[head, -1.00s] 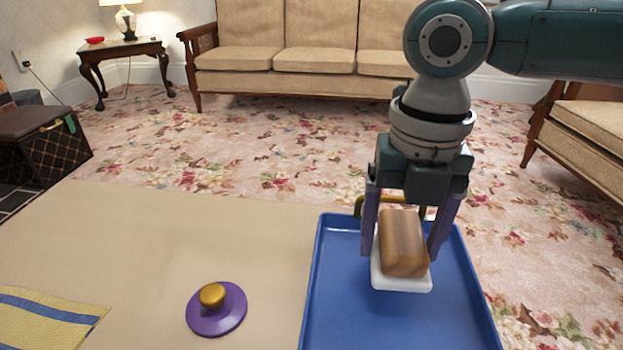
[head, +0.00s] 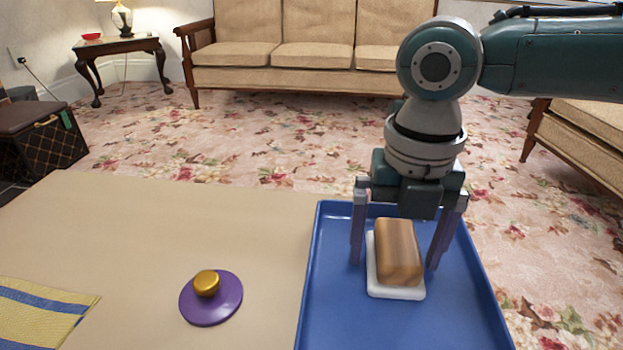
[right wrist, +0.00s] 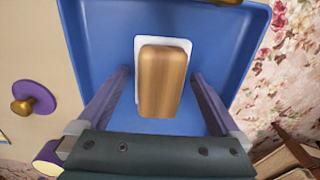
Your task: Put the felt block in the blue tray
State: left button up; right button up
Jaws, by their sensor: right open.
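The felt block, a brown wooden block on a white felt base (head: 398,256), is inside the blue tray (head: 335,310). It lies felt side down and seems to rest on the tray floor. My right gripper (head: 394,262) is open, with one finger on each side of the block and a gap to each. In the right wrist view the block (right wrist: 163,82) sits between the spread fingers (right wrist: 165,95), and the tray (right wrist: 95,40) surrounds it. My left gripper is in neither view.
A purple disc lid with a gold knob (head: 211,299) lies on the beige table (head: 150,235) left of the tray. A yellow and blue striped cloth (head: 40,315) is at the table's left front. The tray's front part is clear.

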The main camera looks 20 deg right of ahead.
aim_at(398, 240)
notch_tip(398, 240, up, 12)
jog(key=p, duration=0.7)
jog(key=s+a+f+m+t+y, duration=0.1)
jog(key=s+a+f+m+y, duration=0.1)
jog(key=s+a+m, duration=0.4)
jog(key=s+a+f+m+t+y, duration=0.1)
jog(key=s+a+f+m, duration=0.1)
jog(key=a+m, duration=0.4)
jog(key=s+d+m+t+h, duration=0.1)
jog(key=s+d+m, duration=0.7)
jog(key=m, duration=0.8)
jog(key=shift+s+d+t+h, duration=0.2)
jog(key=shift+d+t+h, duration=0.15)
jog(key=shift+h, duration=0.55)
